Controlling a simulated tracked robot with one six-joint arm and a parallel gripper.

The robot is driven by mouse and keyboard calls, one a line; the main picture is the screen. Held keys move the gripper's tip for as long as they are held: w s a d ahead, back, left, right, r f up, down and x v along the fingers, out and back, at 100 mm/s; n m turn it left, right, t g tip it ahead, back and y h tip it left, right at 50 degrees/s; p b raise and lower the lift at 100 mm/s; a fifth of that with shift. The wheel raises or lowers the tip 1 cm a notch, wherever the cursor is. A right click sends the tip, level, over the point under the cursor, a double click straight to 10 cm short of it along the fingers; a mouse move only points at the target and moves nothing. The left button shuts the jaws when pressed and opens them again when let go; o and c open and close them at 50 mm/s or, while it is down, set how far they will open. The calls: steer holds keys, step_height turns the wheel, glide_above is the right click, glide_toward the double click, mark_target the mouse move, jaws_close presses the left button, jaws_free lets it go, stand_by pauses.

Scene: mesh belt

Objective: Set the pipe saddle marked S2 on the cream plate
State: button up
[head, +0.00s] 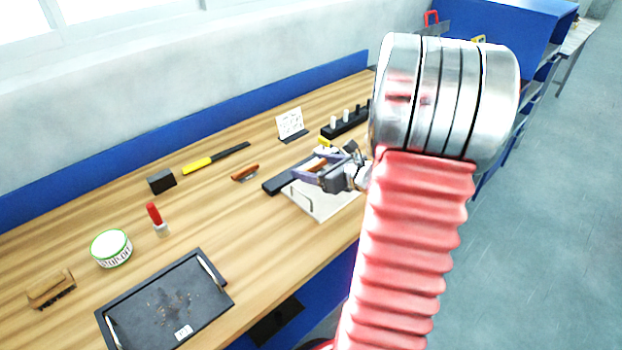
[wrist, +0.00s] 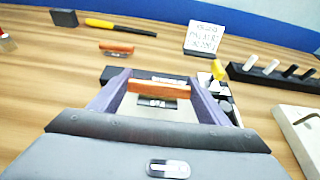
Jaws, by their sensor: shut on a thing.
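My gripper (wrist: 155,95) is shut on an orange-brown pipe saddle (wrist: 158,87), held crosswise between the fingertips. In the head view my gripper (head: 318,172) is above a pale cream plate (head: 322,207). Pale surface also shows between the fingers in the wrist view. I cannot tell whether the saddle touches it. No S2 mark is legible on the held saddle. A second orange-brown saddle (head: 245,173) lies on the bench to the left; it also shows in the wrist view (wrist: 116,48). A brown saddle-like piece (head: 50,289) stands at the far left.
A dark bar (head: 284,180) lies by the plate. A sign (head: 290,124) and black peg rack (head: 345,124) stand behind. A pale board (wrist: 300,135) is at right in the wrist view. A black tray (head: 165,300), tin (head: 111,248), red marker (head: 154,214) and yellow-handled tool (head: 200,163) are left.

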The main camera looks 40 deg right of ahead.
steer(key=shift+f, duration=1.95)
steer(key=shift+f, duration=0.25)
steer(key=o, duration=0.9)
steer(key=shift+f, duration=0.1)
steer(key=o, duration=0.3)
steer(key=shift+s+a+f, duration=0.1)
steer(key=shift+a+f, duration=0.05)
steer(key=shift+f, duration=0.05)
steer(key=shift+r, duration=0.25)
steer(key=v, duration=1.2)
steer(key=shift+d+r, duration=0.2)
steer(key=shift+r, duration=0.15)
